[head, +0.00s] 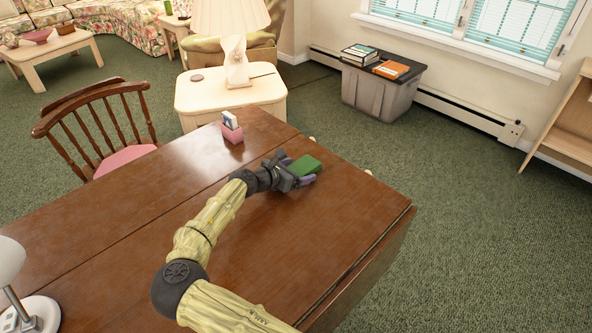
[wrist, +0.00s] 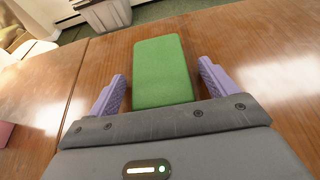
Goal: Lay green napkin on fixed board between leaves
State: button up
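The green napkin (wrist: 165,72) is a folded oblong block in the wrist view, lying lengthwise between my two purple fingers. It also shows in the head view (head: 305,165), at the far end of the brown wooden table. My gripper (wrist: 161,84) is open around it, with a narrow gap to the napkin on each side. In the head view my gripper (head: 300,172) is low over the fixed board (head: 290,230), the wide middle section between two seams. The napkin appears over this board near its far end; whether it touches the wood I cannot tell.
A pink holder (head: 232,130) with cards stands on the left leaf (head: 150,185). A white desk lamp (head: 25,305) stands at the lower left. A chair (head: 105,125) is at the left side. The right leaf (head: 365,265) hangs down. The board's right part is clear.

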jog(key=shift+s+a+r, duration=0.3)
jog(key=shift+a, duration=0.05)
jog(key=p+v, duration=0.1)
jog(key=v, duration=1)
jog(key=shift+s+f, duration=0.1)
jog(key=shift+s, duration=0.1)
jog(key=shift+w, duration=0.1)
